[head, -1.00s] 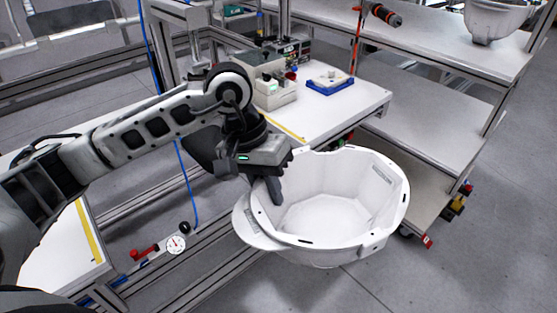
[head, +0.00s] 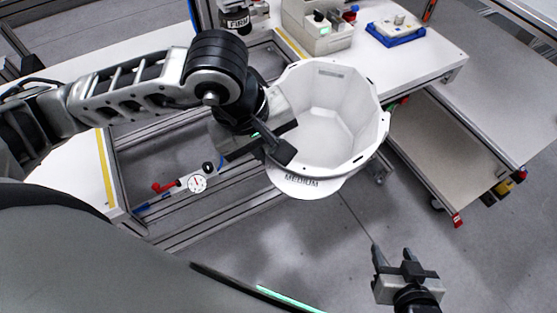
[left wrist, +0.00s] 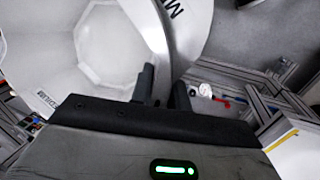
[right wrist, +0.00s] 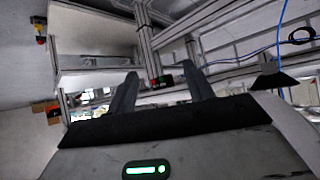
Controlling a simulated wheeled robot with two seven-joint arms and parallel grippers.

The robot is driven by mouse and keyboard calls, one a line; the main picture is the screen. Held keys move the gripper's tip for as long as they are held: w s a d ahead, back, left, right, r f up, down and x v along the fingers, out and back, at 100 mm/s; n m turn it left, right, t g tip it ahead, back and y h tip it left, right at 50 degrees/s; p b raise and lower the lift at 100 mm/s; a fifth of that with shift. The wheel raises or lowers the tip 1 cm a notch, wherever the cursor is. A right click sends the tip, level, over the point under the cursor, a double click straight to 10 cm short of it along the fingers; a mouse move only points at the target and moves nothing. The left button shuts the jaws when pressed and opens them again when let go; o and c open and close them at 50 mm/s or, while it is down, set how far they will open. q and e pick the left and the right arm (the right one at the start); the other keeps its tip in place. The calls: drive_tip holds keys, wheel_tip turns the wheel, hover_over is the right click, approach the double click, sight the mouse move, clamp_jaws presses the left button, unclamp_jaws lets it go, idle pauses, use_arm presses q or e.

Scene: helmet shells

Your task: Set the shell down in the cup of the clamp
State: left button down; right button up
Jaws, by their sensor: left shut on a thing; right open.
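The white helmet shell (head: 328,125) hangs in the air in the head view, its hollow inside facing up toward me. Its lettered brim points down at the front. My left gripper (head: 279,150) is shut on the shell's left rim near the brim. In the left wrist view, the shell (left wrist: 100,45) fills the upper left and its wall runs down to my left fingers (left wrist: 164,95). My right gripper (head: 393,262) is open and empty at the lower right, apart from the shell; its spread fingers (right wrist: 160,88) show in the right wrist view. I cannot make out the clamp's cup.
Behind stands a white bench (head: 430,62) with a beige device (head: 318,28) and a blue tray (head: 396,32). A grey shelf cart is right. Open floor lies between shell and right gripper.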

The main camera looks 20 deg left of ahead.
sight(280, 176)
use_arm(q)
drive_tip(key=s+d+n, duration=0.1)
drive_tip(key=n, duration=0.1)
drive_tip(key=s+d+r+n+y+p, duration=0.1)
drive_tip(key=n, duration=0.1)
drive_tip(key=s+d+r+n, duration=0.1)
drive_tip(key=s+n, duration=0.1)
drive_tip(key=n, duration=0.1)
drive_tip(key=shift+d+r+t+y+p, duration=0.2)
drive_tip(key=shift+d+t+y+p, duration=0.1)
drive_tip(key=shift+t+y, duration=0.1)
drive_tip(key=shift+s+d+r+n, duration=0.1)
drive_tip(key=shift+s+n, duration=0.2)
drive_tip(key=shift+n, duration=0.2)
drive_tip(key=shift+s+n+y, duration=0.2)
drive_tip(key=shift+n+y, duration=0.1)
drive_tip(key=shift+n, duration=0.1)
use_arm(e)
drive_tip(key=shift+w+d+r, duration=0.25)
drive_tip(key=shift+d+r, duration=0.15)
drive_tip(key=shift+r, duration=0.25)
drive_tip(key=shift+f, duration=0.1)
